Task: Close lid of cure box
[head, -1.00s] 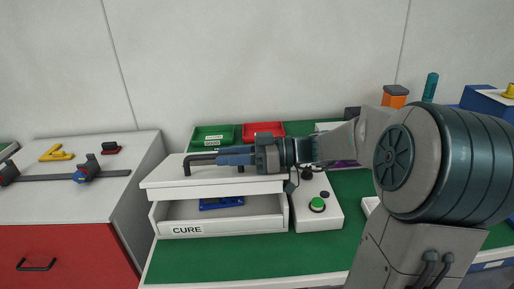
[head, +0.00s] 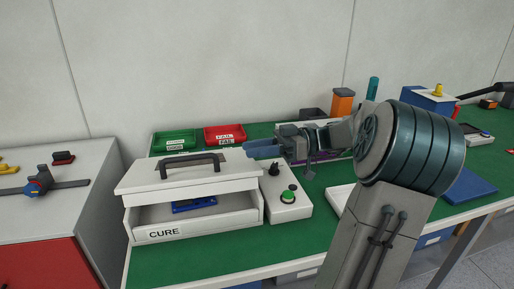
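The white cure box (head: 153,235), labelled CURE, stands on the green bench mat at the left in the head view. Its white lid (head: 135,184) sits raised above the box, with a gap at the front and sides. A dark bar handle (head: 190,161) is on top of the lid. A blue item (head: 194,204) lies inside, partly hidden by the lid. My gripper (head: 257,150) is just right of the handle at about its height, pointing left and apart from it. I see its blue fingers side-on, so their opening is unclear. Nothing shows held.
A control box with a green button (head: 288,196) stands right beside the cure box. Green (head: 174,141) and red (head: 225,134) trays lie behind. An orange block (head: 342,102) stands at the back. The mat in front of the control box is clear.

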